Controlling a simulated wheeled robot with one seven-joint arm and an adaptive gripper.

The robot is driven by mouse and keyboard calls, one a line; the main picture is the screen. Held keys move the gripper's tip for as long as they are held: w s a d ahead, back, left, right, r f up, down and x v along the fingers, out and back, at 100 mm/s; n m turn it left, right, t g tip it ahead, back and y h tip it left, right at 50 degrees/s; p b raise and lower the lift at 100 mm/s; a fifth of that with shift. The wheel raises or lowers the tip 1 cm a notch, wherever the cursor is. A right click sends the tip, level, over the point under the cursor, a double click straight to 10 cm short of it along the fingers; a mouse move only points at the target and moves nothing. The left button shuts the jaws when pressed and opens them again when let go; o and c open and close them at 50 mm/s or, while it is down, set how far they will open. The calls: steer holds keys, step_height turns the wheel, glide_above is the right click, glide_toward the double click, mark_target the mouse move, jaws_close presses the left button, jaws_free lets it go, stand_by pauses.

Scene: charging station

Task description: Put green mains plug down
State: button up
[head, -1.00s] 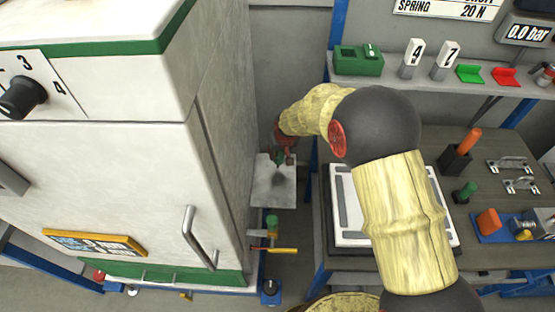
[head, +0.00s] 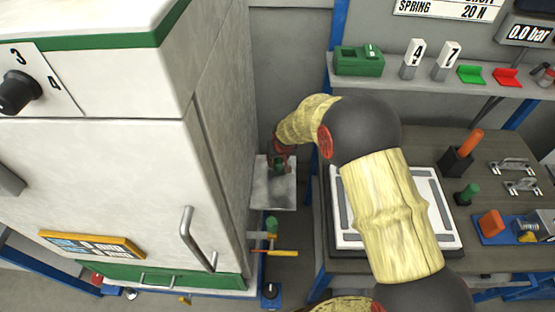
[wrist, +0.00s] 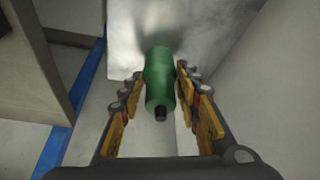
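The green mains plug (wrist: 160,82) is between the fingers of my gripper (wrist: 160,78) in the wrist view, its dark stub towards the camera. A gap shows on each side between the plug and the fingers, so my gripper is open around it. The plate also shows behind the plug in the wrist view (wrist: 195,25).
A large white cabinet (head: 110,165) stands close on the left. A workbench (head: 440,145) with a white framed panel (head: 347,240) is on the right, partly behind my arm. A valve with a yellow lever (head: 282,252) sits below the plate.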

steer(key=o, duration=0.3)
steer(key=shift+r, duration=0.1)
steer(key=shift+r, duration=0.2)
steer(key=s+d+r+m+p, duration=0.1)
steer(key=s+d+r, duration=0.35)
steer(key=r, duration=0.55)
steer(key=s+d+r+t+p, duration=0.1)
steer(key=s+d+r, duration=0.2)
steer(key=s+r, duration=0.5)
steer(key=s+d+r+m+p, duration=0.1)
steer(key=s+d+r, duration=0.3)
steer(key=r, duration=0.7)
steer(key=s+d+r, duration=0.2)
steer(key=s, duration=0.5)
steer(key=s+d+r, duration=0.2)
steer(key=s+d, duration=0.1)
steer(key=s, duration=0.4)
steer(key=s+d+r+m+h, duration=0.1)
steer(key=s+d+r, duration=0.1)
steer(key=s, duration=0.5)
steer(key=shift+s+d, duration=0.25)
steer(key=shift+d, duration=0.25)
